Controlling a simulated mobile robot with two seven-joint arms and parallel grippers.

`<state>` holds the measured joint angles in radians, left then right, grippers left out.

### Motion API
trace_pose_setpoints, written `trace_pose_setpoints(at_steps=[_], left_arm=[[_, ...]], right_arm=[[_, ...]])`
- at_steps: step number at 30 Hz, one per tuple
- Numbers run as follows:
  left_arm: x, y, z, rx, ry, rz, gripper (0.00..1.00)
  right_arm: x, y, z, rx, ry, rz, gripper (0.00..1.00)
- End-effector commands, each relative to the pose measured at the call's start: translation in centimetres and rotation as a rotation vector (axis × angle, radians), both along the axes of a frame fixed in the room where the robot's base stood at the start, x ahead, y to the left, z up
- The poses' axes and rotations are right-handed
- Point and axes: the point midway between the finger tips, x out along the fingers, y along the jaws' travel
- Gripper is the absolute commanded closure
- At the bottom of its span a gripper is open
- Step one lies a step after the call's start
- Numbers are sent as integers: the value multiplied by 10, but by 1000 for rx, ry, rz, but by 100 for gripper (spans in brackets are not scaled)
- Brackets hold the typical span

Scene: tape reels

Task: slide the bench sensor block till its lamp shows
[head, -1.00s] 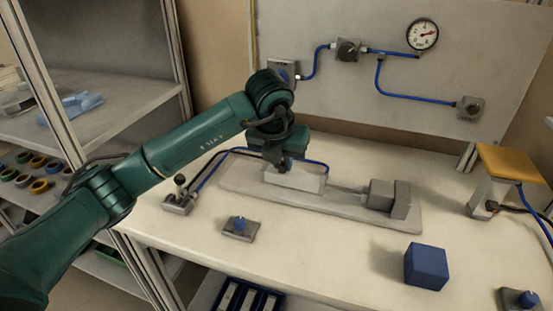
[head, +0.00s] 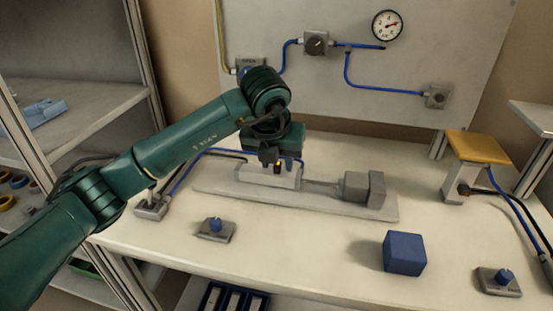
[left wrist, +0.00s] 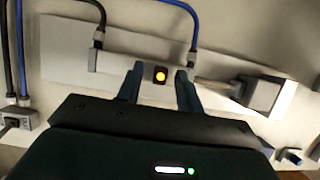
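The bench sensor block (left wrist: 160,76) is small and dark, and its round lamp glows orange in the left wrist view. In the head view it shows as a small yellow spot (head: 277,168) beneath my left gripper. The block sits on the light grey cylinder body (head: 262,176). A rod runs from that body to a grey block (head: 363,188) on the right. My left gripper (left wrist: 160,83) is open, with one finger on each side of the sensor block and a gap visible on both sides. My right gripper is not in view.
The cylinder stands on a grey base plate (head: 220,188) on the bench. A blue cube (head: 404,253), a blue-knobbed box (head: 216,229) and another knob box (head: 499,281) stand in front. A yellow-topped stand (head: 478,148) is at right. Hoses run left of the plate.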

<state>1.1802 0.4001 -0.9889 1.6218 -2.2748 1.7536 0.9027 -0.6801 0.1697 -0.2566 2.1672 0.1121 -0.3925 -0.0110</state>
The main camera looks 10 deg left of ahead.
Motion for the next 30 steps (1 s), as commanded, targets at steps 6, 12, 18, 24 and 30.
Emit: trace_pose_setpoints(at_steps=[6,12,18,24,30], left_arm=[[-4,0,11,0,-3,1,64],[-19,1,48,-1,-7,0,64],[-36,1,88,-1,-5,-1,64],[-47,2,114,0,-2,0,64],[-51,2,122,0,0,0,64]], right_arm=[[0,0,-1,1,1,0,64],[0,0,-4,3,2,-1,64],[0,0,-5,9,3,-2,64],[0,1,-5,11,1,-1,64],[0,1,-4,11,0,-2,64]])
